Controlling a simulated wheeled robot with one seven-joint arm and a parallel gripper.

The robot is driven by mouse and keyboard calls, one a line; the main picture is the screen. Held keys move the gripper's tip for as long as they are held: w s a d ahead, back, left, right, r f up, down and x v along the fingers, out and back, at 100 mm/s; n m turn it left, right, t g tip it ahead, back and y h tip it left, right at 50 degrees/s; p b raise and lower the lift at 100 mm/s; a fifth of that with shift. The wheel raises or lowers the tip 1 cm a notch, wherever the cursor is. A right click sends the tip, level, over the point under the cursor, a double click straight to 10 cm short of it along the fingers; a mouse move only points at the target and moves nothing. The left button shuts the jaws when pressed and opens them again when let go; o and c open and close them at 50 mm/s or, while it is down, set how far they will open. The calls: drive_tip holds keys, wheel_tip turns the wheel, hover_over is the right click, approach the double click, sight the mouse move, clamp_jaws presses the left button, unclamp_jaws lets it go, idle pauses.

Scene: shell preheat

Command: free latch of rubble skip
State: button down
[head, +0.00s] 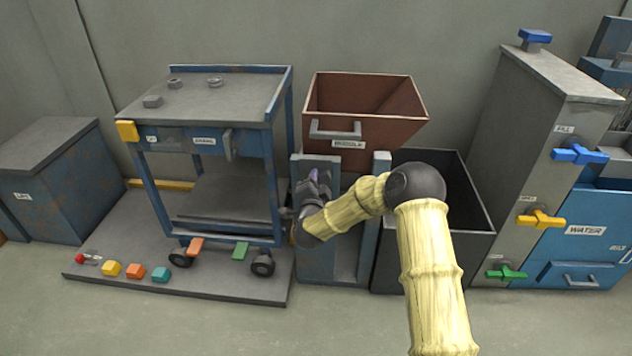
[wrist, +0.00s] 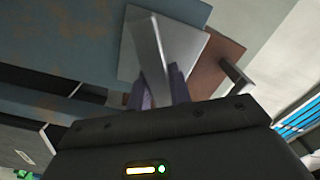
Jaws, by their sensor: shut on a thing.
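The rubble skip (head: 330,95) is a reddish-brown open bin with a grey bar handle (head: 335,131) and a small label on its front. It sits on a blue-grey stand (head: 316,262). My gripper (head: 314,176) is at the stand's upper left, just below and left of the skip's front. In the wrist view its purple fingers (wrist: 159,88) are shut on a flat grey metal lever (wrist: 147,45), which seems to be the latch. The skip (wrist: 217,66) also shows there, beyond the lever. In the head view the gripper hides most of the latch.
A blue cart (head: 215,95) on a low grey platform (head: 215,284) stands close to the left of my gripper. A dark open bin (head: 440,235) is at the right, behind my arm. A tall grey cabinet (head: 530,130) with coloured valves stands farther right. The front floor is clear.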

drive_tip(key=m, duration=0.2)
drive_tip(key=m+b, duration=0.1)
drive_tip(key=m, duration=0.3)
drive_tip(key=shift+d+f, duration=0.15)
drive_tip(key=shift+f, duration=0.2)
drive_tip(key=c, duration=1.3)
unclamp_jaws()
drive_tip(key=shift+s+r, duration=0.1)
drive_tip(key=shift+s, duration=0.35)
drive_tip(key=s+p, duration=0.1)
drive_tip(key=s, duration=0.4)
drive_tip(key=s+p, duration=0.1)
drive_tip(key=s, duration=0.5)
drive_tip(key=s+p, duration=0.2)
drive_tip(key=s, duration=0.3)
drive_tip(key=shift+s+a, duration=0.25)
drive_tip(key=shift+a, duration=0.05)
